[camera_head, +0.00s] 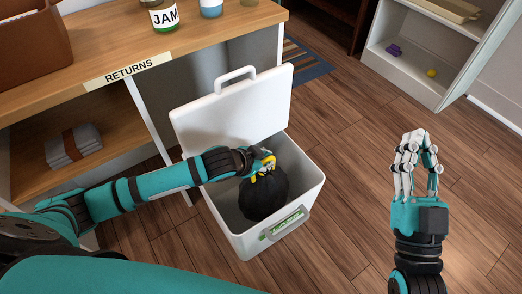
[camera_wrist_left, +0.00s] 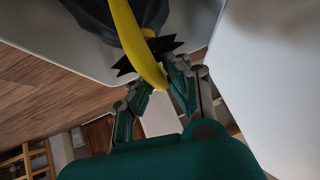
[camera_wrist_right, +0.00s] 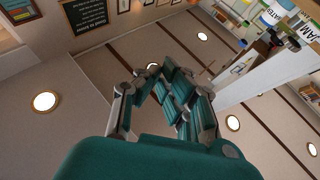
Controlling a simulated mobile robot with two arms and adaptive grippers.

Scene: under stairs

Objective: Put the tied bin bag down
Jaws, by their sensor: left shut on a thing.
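The tied bin bag (camera_head: 265,198) is black and round, with a yellow tie at its neck. My left gripper (camera_head: 262,164) is shut on the tied neck, and the bag hangs below it within the opening of a white lidded bin (camera_head: 225,218). Whether the bag touches the bin's floor is hidden. The left wrist view shows the yellow tie (camera_wrist_left: 140,48) and the black gathered neck at my left fingers (camera_wrist_left: 160,82). My right gripper (camera_head: 418,150) is empty, pointing up over the floor at the right; its fingers (camera_wrist_right: 158,78) look apart.
The bin's lid (camera_head: 235,105) stands open at the back, handle up. A wooden counter marked RETURNS (camera_head: 95,88) is at the left, with jars on top and folded cloth (camera_head: 73,147) below. A white shelf unit (camera_head: 415,80) stands at the upper right. Wooden floor is clear between.

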